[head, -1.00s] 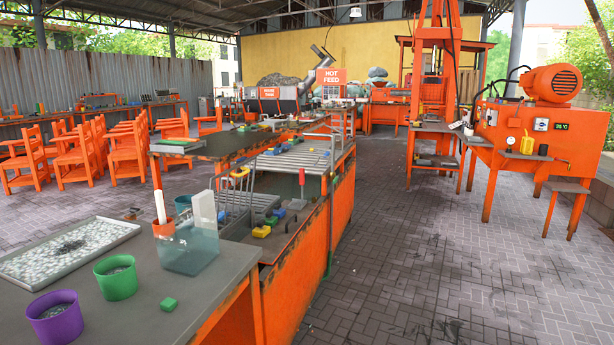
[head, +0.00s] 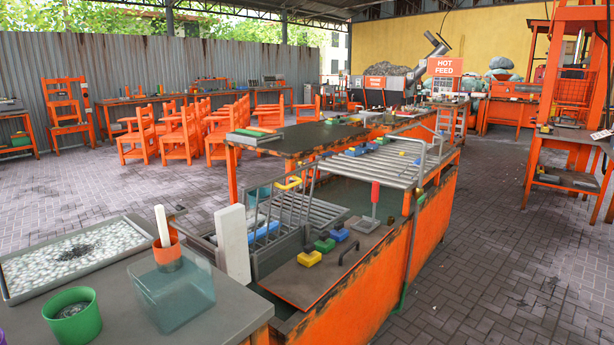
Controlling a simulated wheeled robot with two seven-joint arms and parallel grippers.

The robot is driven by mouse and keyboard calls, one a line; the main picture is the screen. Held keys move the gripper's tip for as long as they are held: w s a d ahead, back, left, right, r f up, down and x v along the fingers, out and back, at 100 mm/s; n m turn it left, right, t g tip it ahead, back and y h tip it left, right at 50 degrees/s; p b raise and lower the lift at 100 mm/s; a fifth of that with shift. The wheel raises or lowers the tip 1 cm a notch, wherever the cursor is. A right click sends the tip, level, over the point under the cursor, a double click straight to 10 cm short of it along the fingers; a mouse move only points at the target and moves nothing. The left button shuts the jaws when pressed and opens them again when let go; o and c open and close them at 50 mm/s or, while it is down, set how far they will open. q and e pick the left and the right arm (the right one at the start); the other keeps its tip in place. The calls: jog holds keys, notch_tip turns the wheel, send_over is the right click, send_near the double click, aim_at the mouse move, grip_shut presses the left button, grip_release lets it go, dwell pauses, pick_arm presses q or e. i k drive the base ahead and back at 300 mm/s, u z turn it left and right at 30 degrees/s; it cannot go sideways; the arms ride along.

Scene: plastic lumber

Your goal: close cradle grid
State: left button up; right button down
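A grey barred metal grid (head: 304,207), likely the cradle grid, stands raised and tilted in the long orange bench. A yellow handle (head: 288,183) is at its upper edge. Below and in front of it is a grey metal frame (head: 272,262), with a blue piece (head: 263,232) among the bars. I cannot tell how the grid is hinged. Neither of my grippers is in view.
A board (head: 310,285) beside the grid carries coloured blocks (head: 325,245), a black handle (head: 348,253) and a red-handled tool (head: 375,195). A white block (head: 233,243) and clear bin (head: 174,298) stand nearer. Paved floor (head: 460,250) is clear on the right.

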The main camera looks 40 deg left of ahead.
aim_at(298, 182)
jog(key=i, duration=1.5)
jog(key=u, duration=2.2)
